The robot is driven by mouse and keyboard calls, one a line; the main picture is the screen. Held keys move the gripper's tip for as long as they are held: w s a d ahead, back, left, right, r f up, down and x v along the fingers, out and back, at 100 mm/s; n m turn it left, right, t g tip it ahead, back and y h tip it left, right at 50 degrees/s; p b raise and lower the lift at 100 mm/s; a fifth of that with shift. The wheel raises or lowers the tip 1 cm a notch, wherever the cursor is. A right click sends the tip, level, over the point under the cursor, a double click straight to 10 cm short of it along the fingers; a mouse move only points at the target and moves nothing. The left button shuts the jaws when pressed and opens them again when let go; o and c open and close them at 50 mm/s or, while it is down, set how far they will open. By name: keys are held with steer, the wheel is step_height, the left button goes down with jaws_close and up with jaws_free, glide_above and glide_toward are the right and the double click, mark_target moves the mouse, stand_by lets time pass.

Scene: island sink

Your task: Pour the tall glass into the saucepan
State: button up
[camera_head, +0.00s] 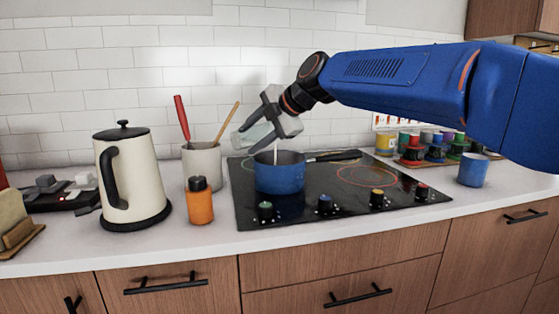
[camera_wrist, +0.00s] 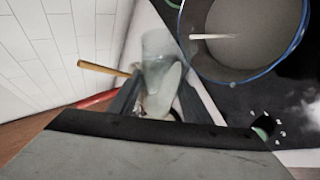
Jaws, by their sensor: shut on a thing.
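My gripper (camera_head: 259,124) is shut on the tall clear glass (camera_head: 247,137) and holds it strongly tilted above the left side of the saucepan. The blue saucepan (camera_head: 280,180) stands on the left part of the black hob, its dark handle pointing right. A thin pale stream (camera_head: 276,152) falls into the pan's opening. In the wrist view, the glass (camera_wrist: 162,50) lies between the fingers, beside the saucepan's blue rim (camera_wrist: 270,74). The pale streak (camera_wrist: 215,36) shows over the grey pan interior. The glass's mouth is not clearly seen.
A utensil crock (camera_head: 202,166), an orange bottle (camera_head: 200,205) and a cream kettle (camera_head: 130,180) stand left of the black hob (camera_head: 330,205). A blue mug (camera_head: 473,171) and a rack of coloured jars (camera_head: 435,149) stand right. The tiled wall is close behind.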

steer(key=shift+w+d+f+m+y, duration=0.1)
steer(key=shift+f+m+y, duration=0.05)
steer(key=shift+m+y, duration=0.2)
stand_by(0.4)
steer(key=shift+g, duration=0.3)
steer(key=shift+s+a+r+n+t+h, duration=0.2)
steer(key=shift+a+r+n+t+h, duration=0.1)
steer(key=shift+n+t+h, duration=0.2)
steer(key=shift+s+a+f+n+h, duration=0.25)
steer(key=shift+s+a+f+h, duration=0.1)
steer(key=shift+f+h, duration=0.1)
